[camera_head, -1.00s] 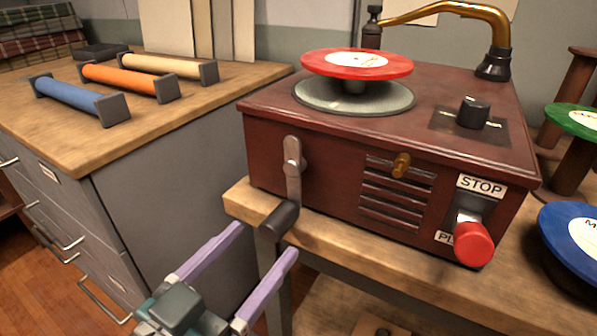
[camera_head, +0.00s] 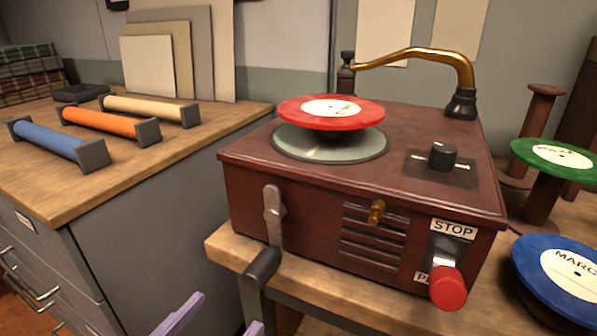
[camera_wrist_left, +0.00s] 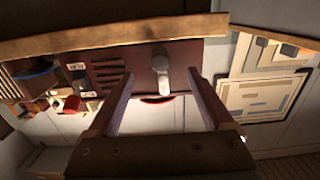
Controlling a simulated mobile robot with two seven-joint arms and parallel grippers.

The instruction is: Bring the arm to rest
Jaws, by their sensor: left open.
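My left gripper (camera_head: 218,322) shows at the bottom edge of the head view, only its two purple fingertips in frame. It is open and empty, below and in front of the crank (camera_head: 268,235) on the front of the dark red record player (camera_head: 300,200). In the left wrist view the fingers (camera_wrist_left: 160,85) stand apart, with the crank (camera_wrist_left: 161,70) beyond and between them. A red record (camera_head: 300,112) sits above the turntable platter (camera_head: 285,143). The red-knobbed lever (camera_head: 448,289) is at the lower, PLAY end of its slot. My right gripper is not in view.
The wooden stand (camera_head: 225,247) under the player has a front edge near the gripper. A grey cabinet (camera_head: 150,240) stands at left, with blue (camera_head: 58,141), orange (camera_head: 105,125) and cream (camera_head: 150,109) rolls on top. Green (camera_head: 530,150) and blue (camera_head: 540,270) records are at right.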

